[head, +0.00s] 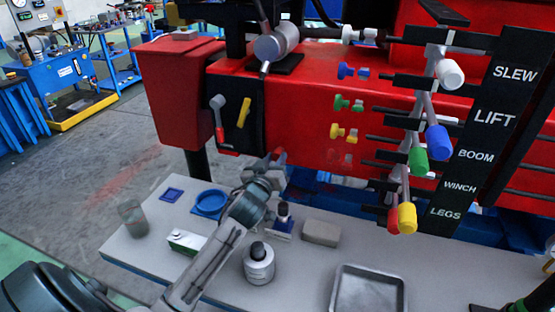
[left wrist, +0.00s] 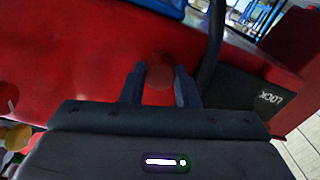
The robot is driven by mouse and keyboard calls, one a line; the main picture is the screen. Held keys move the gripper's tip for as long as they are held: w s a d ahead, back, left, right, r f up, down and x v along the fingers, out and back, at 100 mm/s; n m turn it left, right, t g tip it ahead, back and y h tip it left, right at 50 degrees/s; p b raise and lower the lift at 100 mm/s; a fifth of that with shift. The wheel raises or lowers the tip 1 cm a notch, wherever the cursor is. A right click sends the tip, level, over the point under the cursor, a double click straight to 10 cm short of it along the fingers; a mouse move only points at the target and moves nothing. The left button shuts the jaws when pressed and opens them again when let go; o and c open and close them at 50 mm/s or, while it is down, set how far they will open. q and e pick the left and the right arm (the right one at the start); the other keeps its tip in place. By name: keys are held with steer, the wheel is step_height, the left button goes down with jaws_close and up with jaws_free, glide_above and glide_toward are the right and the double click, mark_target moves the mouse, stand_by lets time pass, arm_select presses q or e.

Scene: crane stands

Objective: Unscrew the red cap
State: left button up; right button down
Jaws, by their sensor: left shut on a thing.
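The red cap (left wrist: 160,78) is a round red piece between the two fingers of my left gripper (left wrist: 160,88) in the left wrist view. The fingers are shut on it from both sides. In the head view my left gripper (head: 277,160) reaches up to the front of the red crane body, and a small bit of the red cap (head: 281,153) shows at its fingertips. The rest of the cap is hidden by the gripper. My right gripper is not seen.
The red crane body (head: 290,105) stands behind my gripper. A row of coloured levers, with a blue knob (head: 438,142), is at the right. The grey table (head: 215,275) below holds a blue ring (head: 210,203), a white bottle (head: 259,263), a grey block (head: 321,232) and a metal tray (head: 345,304).

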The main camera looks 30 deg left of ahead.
arm_select(q)
steer(key=shift+f+n, duration=0.1)
steer(key=shift+n, duration=0.2)
steer(key=shift+f+n+b, duration=0.2)
steer(key=shift+n+b, duration=0.35)
steer(key=shift+n, duration=0.15)
steer(key=shift+n+b, duration=0.3)
steer(key=shift+n, duration=0.3)
steer(key=n, duration=0.2)
steer(key=shift+r+n+b, duration=0.2)
steer(key=shift+n+b, duration=0.1)
